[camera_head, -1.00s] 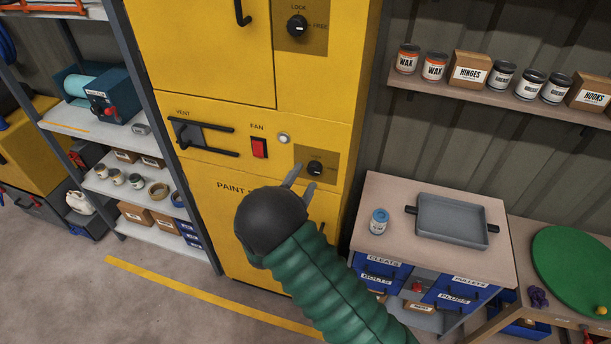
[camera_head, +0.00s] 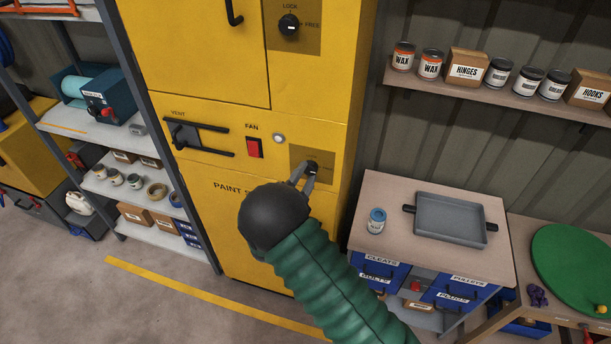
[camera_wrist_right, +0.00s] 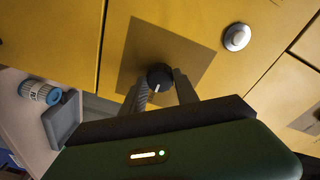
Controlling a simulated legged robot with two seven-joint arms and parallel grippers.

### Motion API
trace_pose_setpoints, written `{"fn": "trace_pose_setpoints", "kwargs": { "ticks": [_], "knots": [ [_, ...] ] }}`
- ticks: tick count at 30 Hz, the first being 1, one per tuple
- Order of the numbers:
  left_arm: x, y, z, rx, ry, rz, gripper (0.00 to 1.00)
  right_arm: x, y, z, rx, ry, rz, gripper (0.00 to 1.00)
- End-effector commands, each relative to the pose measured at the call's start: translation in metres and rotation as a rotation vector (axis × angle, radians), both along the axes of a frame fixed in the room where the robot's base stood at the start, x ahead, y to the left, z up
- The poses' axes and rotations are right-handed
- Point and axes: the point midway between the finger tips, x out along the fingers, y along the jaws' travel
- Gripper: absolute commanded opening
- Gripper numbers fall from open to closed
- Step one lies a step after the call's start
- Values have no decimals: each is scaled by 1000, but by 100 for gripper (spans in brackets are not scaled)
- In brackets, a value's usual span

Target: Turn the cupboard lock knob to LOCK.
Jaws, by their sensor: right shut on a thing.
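My right gripper (camera_head: 309,178) is shut on the lower dark knob (camera_head: 312,166) of the yellow paint cupboard (camera_head: 285,105). In the right wrist view the two fingers flank this knob (camera_wrist_right: 159,77), whose white mark points down in the picture. Its plate lettering is too small or hidden to read. Higher up, a second black knob (camera_head: 289,26) sits on a brown plate with LOCK above it and FREE to its right. Nothing touches it. Its pointer seems turned towards FREE. My left gripper is not in view.
A red FAN switch (camera_head: 254,148), a round pale button (camera_head: 278,138) and a VENT lever (camera_head: 200,138) are left of the gripped knob. A workbench (camera_head: 390,190) with a grey tray (camera_head: 450,218) and a blue-lidded jar (camera_head: 376,220) stands to the right.

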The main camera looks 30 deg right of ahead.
Motion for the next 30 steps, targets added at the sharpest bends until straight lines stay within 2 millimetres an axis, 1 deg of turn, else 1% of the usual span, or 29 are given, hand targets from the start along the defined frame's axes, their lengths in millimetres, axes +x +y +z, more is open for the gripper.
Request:
{"fn": "trace_pose_setpoints", "kwargs": {
  "ticks": [8, 14, 22, 30],
  "knots": [
    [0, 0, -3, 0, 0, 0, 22, 0, 0, -4, -29, 42, -1, 0],
    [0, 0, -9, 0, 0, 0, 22, -1, 0, -5, -102, 128, 0, 0],
    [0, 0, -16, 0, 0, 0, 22, -1, 0, -5, -257, 308, 0, 0],
    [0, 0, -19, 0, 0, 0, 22, -1, 0, -4, -426, 504, 1, 0]
  ]
}}
